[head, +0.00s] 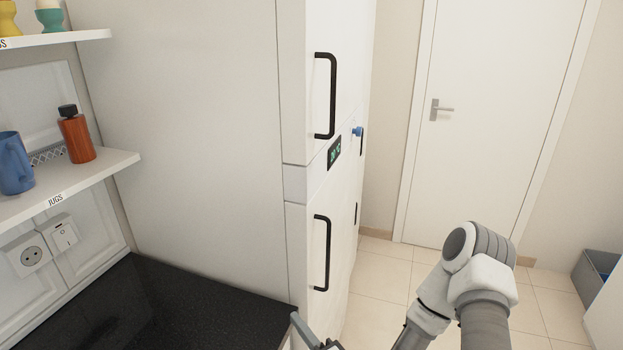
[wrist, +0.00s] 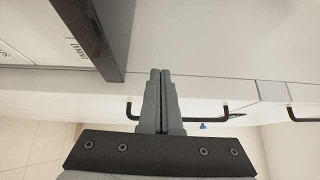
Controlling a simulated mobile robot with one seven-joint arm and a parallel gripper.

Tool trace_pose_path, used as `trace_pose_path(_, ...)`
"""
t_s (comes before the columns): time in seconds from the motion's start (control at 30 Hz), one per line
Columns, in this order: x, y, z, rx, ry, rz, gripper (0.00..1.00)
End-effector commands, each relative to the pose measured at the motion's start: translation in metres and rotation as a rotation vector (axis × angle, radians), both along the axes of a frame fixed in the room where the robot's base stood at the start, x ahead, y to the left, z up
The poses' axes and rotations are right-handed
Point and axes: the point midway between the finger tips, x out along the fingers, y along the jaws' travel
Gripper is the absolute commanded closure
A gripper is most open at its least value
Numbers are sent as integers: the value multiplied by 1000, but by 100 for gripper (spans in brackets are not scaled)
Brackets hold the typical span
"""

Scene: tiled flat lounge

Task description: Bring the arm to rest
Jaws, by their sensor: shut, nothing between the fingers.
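My gripper (wrist: 160,74) is shut and empty in the wrist view, its two grey fingers pressed together. Behind the fingers are the pale side of a tall white cabinet (wrist: 220,40) and a dark handle (wrist: 225,112). In the head view my arm (head: 465,285) is bent at the lower right. Only a small grey part of my gripper shows at the bottom edge, in front of the cabinet's lower door, and its fingertips are hard to make out there.
The tall cabinet (head: 185,120) has black handles (head: 332,95). A black worktop (head: 190,310) is at lower left. A shelf labelled JUGS (head: 100,178) holds a blue jug (head: 14,165) and an orange bottle (head: 76,136). A closed door (head: 490,120) stands behind clear tiled floor. A grey bin (head: 592,275) is at right.

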Motion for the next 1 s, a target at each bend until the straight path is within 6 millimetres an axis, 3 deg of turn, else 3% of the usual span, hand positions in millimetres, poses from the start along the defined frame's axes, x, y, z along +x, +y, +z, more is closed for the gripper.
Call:
trace_pose_path(0.27,-22,38,86,80,-87,372,100)
trace_pose_path(0.5,-70,60,138,34,-73,717,100)
trace_pose_path(0.77,-129,63,167,-149,16,1021,100)
trace_pose_path(1.0,-174,42,175,-419,140,1185,100)
